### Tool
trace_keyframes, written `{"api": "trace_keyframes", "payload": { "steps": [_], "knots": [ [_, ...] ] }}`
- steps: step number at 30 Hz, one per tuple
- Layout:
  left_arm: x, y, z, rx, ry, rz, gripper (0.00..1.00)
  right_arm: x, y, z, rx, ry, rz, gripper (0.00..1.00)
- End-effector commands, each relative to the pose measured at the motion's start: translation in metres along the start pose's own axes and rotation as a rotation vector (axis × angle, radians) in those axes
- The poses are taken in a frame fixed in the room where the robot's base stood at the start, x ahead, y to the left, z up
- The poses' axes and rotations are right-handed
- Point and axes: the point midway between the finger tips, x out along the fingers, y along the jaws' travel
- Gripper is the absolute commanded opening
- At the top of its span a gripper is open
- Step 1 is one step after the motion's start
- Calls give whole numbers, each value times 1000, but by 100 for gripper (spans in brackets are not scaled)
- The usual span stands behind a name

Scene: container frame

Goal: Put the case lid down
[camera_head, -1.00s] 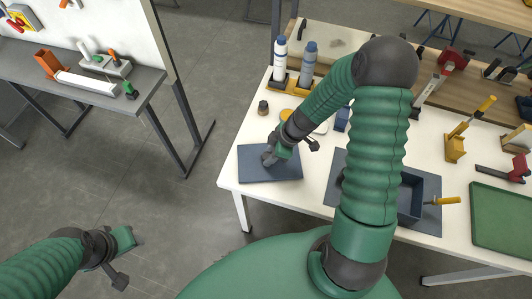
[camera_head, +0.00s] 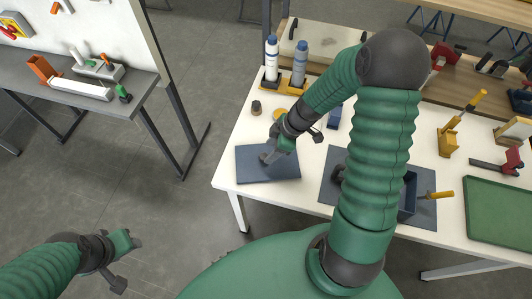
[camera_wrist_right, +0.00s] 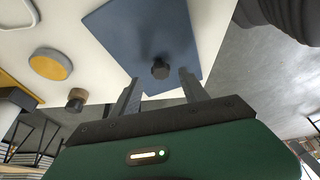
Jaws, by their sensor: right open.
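The case lid is a flat dark blue-grey panel (camera_head: 267,172) lying on the white table's near left corner. Its black knob (camera_wrist_right: 160,69) shows in the wrist view, where the lid (camera_wrist_right: 135,30) fills the upper middle. My right gripper (camera_head: 268,156) is low over the lid. In the wrist view its fingers (camera_wrist_right: 160,82) are apart, with the knob just beyond and between the tips, clear of both. The blue case (camera_head: 409,195) stands on a dark mat (camera_head: 427,212), partly hidden by my right arm. My left gripper (camera_head: 130,241) hangs empty over the floor; its finger gap is unclear.
A dark round knob-like piece (camera_head: 256,107) and a yellow disc (camera_head: 279,115) lie behind the lid. Two bottles (camera_head: 271,58) stand in a yellow holder at the back. A green tray (camera_head: 500,210) is at the right. The table's front edge is close to the lid.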

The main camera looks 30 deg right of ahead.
Motion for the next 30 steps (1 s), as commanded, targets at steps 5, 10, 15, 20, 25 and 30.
{"api": "trace_keyframes", "payload": {
  "steps": [5, 10, 15, 20, 25, 30],
  "knots": [
    [-2, 0, 0, 1, 0, 0, 45, -49, 1, 0, 1, -2, 6, 52],
    [-2, 0, 0, 1, 0, 0, 45, -73, 0, 0, 1, -2, 3, 52],
    [-3, 0, -1, 0, 0, 0, 45, -74, -17, -8, 85, -61, -5, 52],
    [-2, 0, 0, 1, 0, 0, 45, -71, -60, -26, 357, -194, 67, 52],
    [-2, 0, -1, 0, 0, 0, 45, -73, -98, -43, 662, -211, 211, 52],
    [-2, 0, -1, 0, 0, 0, 45, -74, -116, -52, 830, -168, 274, 52]
  ]
}}
